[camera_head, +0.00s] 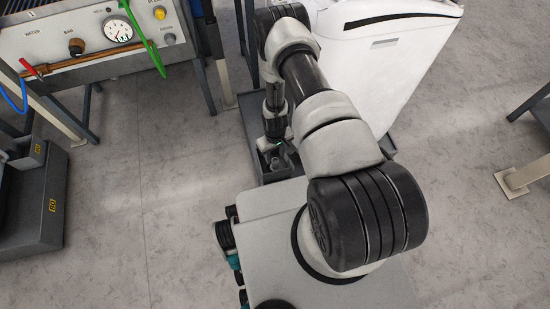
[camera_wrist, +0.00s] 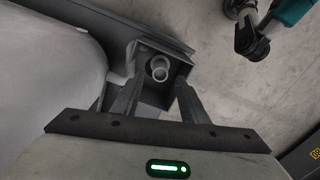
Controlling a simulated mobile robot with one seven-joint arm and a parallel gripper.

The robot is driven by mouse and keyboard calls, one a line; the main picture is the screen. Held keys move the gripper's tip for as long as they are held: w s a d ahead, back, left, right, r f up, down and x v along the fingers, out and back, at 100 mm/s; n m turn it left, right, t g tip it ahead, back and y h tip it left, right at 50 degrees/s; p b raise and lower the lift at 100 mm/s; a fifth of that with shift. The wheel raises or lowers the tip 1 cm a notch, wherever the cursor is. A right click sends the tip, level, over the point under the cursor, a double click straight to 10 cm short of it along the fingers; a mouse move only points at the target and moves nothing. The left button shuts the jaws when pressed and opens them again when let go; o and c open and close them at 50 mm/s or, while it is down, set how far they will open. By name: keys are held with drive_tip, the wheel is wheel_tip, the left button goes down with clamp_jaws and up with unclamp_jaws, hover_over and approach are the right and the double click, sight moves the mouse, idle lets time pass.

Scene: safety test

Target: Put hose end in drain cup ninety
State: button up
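A small square grey cup (camera_wrist: 178,66) stands low by the white machine, and its label is not readable. A pale round ring-shaped piece (camera_wrist: 159,69), perhaps the hose end, shows inside its opening. In the head view a small pale piece (camera_head: 276,164) shows in a dark grey box (camera_head: 272,177) below my gripper (camera_head: 272,143). In the wrist view my gripper (camera_wrist: 160,92) has its two fingers apart, one on each side of the cup's near part. Nothing is visibly clamped between them. I cannot tell whether the fingers touch the cup.
The white machine (camera_head: 372,62) stands behind my arm on a grey tray. At left are a bench panel with a gauge (camera_head: 118,30), a green hanging piece (camera_head: 148,38), and grey bins (camera_head: 36,205) with yellow labels. Floor (camera_head: 150,190) between the bins and my base is clear.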

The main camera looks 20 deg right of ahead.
wheel_tip(320, 180, up, 7)
drive_tip(key=p, duration=0.1)
drive_tip(key=shift+f, duration=0.15)
